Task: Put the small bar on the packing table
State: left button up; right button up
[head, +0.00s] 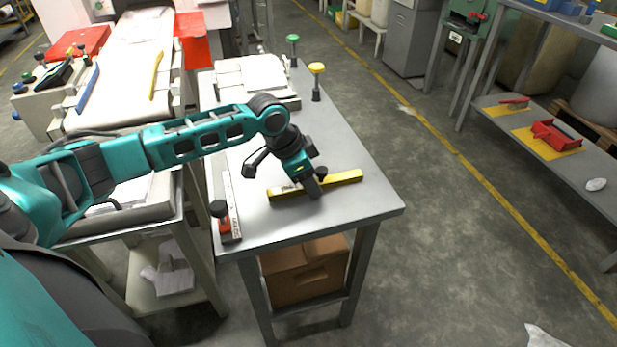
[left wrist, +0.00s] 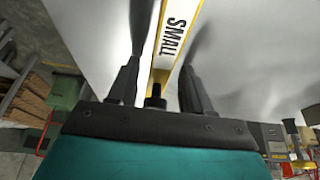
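The small bar (head: 345,178) is a long yellow bar with a white label. It lies flat near the front of the grey metal table (head: 300,226), which I take to be the packing table. In the left wrist view the bar (left wrist: 165,62) carries the word SMALL and runs away between my fingers. My left gripper (head: 314,186) is low over the middle of the bar and hides part of it. Its fingers (left wrist: 160,75) stand apart, one on each side of the bar, with gaps showing. My right gripper is not in view.
A white bar with a red block (head: 228,215) lies at the table's left edge. Knobbed stands, green (head: 293,48) and yellow (head: 317,82), and a white stack (head: 250,78) are at the back. A cardboard box (head: 303,275) sits underneath. The table's right side is clear.

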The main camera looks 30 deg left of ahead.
pick_arm(q)
jog(key=shift+r, duration=0.1)
jog(key=shift+a+r, duration=0.1)
jog(key=shift+r, duration=0.2)
jog(key=p+v, duration=0.2)
jog(key=v, duration=0.9)
jog(key=shift+r, duration=0.25)
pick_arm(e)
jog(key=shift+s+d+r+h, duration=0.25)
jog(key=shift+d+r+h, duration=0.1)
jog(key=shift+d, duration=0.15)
pick_arm(q)
jog(key=shift+s, duration=0.1)
